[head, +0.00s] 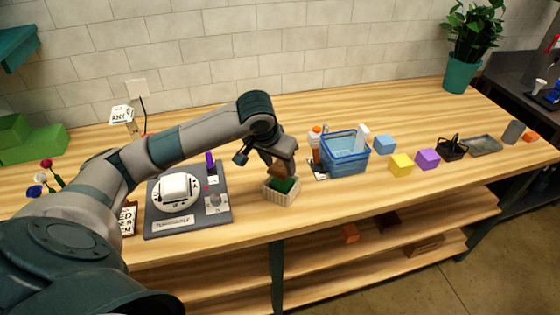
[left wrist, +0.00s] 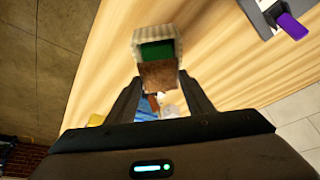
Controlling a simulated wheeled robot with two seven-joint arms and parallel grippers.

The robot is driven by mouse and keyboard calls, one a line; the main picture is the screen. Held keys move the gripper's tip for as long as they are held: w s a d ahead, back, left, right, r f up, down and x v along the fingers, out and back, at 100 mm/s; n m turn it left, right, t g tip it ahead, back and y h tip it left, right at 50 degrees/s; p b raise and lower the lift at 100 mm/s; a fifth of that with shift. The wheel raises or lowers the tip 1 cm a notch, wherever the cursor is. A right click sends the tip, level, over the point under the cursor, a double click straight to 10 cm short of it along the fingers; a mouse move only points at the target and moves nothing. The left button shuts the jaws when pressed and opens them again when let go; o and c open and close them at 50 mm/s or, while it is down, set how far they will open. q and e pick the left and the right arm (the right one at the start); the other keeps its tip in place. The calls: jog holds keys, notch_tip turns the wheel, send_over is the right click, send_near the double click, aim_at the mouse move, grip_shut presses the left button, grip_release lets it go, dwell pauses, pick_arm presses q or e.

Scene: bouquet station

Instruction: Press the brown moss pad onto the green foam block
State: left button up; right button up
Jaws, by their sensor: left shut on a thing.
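The green foam block (head: 285,184) sits inside a small pale ribbed basket (head: 279,195) near the front edge of the table. It also shows in the left wrist view (left wrist: 157,50), within the pale rim. My left gripper (head: 279,165) is above the basket, pointing down, and is shut on the brown moss pad (head: 276,171). In the left wrist view the moss pad (left wrist: 159,75) lies between the fingertips and overlaps the near part of the green block. I cannot tell whether pad and block touch. My right gripper is not in view.
A turntable on a dark base (head: 188,200) stands left of the basket. A blue basket (head: 345,153) with items stands to the right. Beyond it are blue, yellow (head: 400,164) and purple (head: 427,158) blocks and a black caddy (head: 452,149). Table between basket and yellow block is clear along the front.

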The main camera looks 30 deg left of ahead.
aim_at(278, 170)
pick_arm(q)
jog(key=shift+w+f, duration=0.15)
jog(key=shift+f, duration=0.75)
jog(key=shift+f+b, duration=0.45)
jog(key=shift+f, duration=0.65)
jog(key=shift+f+b, duration=0.2)
jog(key=shift+b, duration=0.9)
dwell(0.5)
dwell(0.3)
jog(key=o, duration=1.5)
jog(key=shift+r, duration=0.15)
jog(key=shift+r+p, duration=0.75)
jog(key=shift+r, duration=2.1)
